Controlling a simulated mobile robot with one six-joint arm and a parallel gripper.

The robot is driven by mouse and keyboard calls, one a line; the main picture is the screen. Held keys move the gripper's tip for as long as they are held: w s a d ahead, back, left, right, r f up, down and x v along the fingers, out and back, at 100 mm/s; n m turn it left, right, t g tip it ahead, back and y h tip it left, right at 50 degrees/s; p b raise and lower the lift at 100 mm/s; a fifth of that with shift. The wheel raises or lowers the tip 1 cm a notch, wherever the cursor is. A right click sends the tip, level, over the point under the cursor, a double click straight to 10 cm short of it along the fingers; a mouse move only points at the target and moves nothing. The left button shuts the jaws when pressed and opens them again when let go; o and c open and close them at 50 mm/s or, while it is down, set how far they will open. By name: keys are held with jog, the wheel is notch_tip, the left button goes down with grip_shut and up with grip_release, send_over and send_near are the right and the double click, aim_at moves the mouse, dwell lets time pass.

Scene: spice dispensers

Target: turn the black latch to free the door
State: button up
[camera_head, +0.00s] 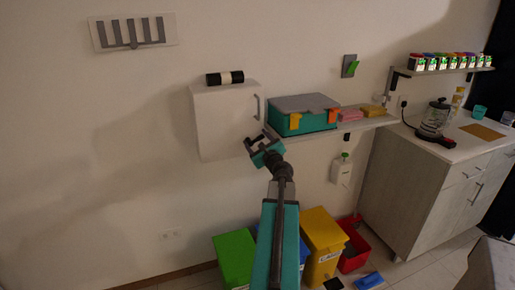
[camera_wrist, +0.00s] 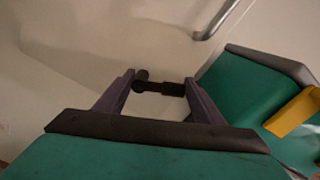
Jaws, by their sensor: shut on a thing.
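The white cabinet (camera_head: 222,110) hangs on the wall with its door closed, as far as I can see. Its grey bar handle (camera_head: 258,106) is near the door's right edge and also shows in the wrist view (camera_wrist: 217,20). My gripper (camera_head: 256,143) is at the cabinet's lower right corner. In the wrist view the black latch (camera_wrist: 160,87) lies crosswise between the two fingers of my gripper (camera_wrist: 160,94), which are shut on it. The latch has a round knob at its left end. In the head view my gripper hides the latch.
A teal box (camera_head: 300,122) with a grey lid and orange clasps stands on the shelf close to the right of my gripper. It fills the wrist view's right side (camera_wrist: 240,90). A black-and-white roll (camera_head: 225,78) lies on the cabinet. Colored bins (camera_head: 322,232) stand below.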

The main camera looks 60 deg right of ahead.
jog(key=n+b, duration=0.4)
jog(key=b, duration=0.1)
jog(key=r+n+b, duration=0.1)
jog(key=n+b, duration=0.1)
jog(key=shift+w+a+n+b, duration=0.25)
jog(key=shift+a+n+b, duration=0.05)
jog(key=shift+a, duration=0.05)
jog(key=n+b, duration=0.3)
jog(key=a+n+b, duration=0.1)
jog(key=shift+w+r+b, duration=0.2)
jog(key=shift+w+b, duration=0.1)
jog(key=shift+w, duration=0.05)
jog(key=shift+w+a+r+n+b, duration=0.15)
jog(key=shift+n+b, duration=0.9)
jog(key=shift+n, duration=0.25)
jog(key=o, duration=1)
jog(key=shift+w+a, duration=0.1)
jog(key=shift+a, duration=0.1)
jog(key=b+v, duration=1)
jog(key=v, duration=0.3)
jog(key=shift+s+a, duration=0.2)
jog(key=shift+s, duration=0.1)
